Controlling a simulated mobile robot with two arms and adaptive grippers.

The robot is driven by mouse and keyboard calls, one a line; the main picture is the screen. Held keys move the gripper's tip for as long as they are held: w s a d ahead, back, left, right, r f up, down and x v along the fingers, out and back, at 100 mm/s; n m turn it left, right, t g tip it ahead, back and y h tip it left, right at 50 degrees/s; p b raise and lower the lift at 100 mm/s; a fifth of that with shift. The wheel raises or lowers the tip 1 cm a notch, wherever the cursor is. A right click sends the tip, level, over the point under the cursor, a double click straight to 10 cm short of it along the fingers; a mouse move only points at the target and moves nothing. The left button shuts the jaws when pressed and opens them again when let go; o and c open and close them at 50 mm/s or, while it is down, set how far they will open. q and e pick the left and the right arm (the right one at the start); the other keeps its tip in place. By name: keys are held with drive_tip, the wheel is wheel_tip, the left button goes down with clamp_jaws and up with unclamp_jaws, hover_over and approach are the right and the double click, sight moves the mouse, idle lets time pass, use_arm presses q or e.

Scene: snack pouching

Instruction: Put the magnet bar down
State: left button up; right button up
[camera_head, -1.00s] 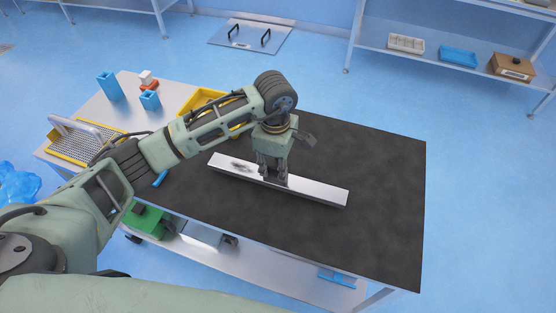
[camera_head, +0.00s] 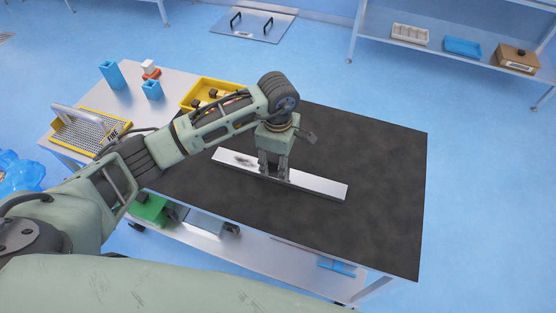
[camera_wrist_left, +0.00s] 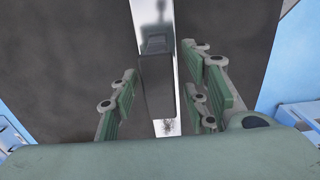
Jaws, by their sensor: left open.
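The magnet bar (camera_head: 320,184) is a long silver bar lying on the black mat (camera_head: 360,220) of the table, with dark specks near its left end. My left gripper (camera_head: 274,172) is over the middle of the bar, pointing down. In the left wrist view the gripper (camera_wrist_left: 165,100) is open, with its green-padded fingers apart on both sides of the bar (camera_wrist_left: 167,127). A dark block-like handle (camera_wrist_left: 155,85) stands between the fingers, with a visible gap on each side. My right gripper is not in view.
A yellow bin (camera_head: 190,103) with items stands behind my arm. A yellow-framed mesh tray (camera_head: 95,130), two blue cups (camera_head: 110,74) and a red-and-white item (camera_head: 150,70) are at the left. The right part of the mat is clear.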

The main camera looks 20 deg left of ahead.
use_arm(q)
drive_tip(key=shift+w+r, duration=0.1)
drive_tip(key=shift+r, duration=0.2)
wheel_tip(320, 180, up, 10)
drive_tip(key=shift+r+b, duration=0.25)
drive_tip(key=shift+b, duration=1)
drive_tip(key=shift+r, duration=0.6)
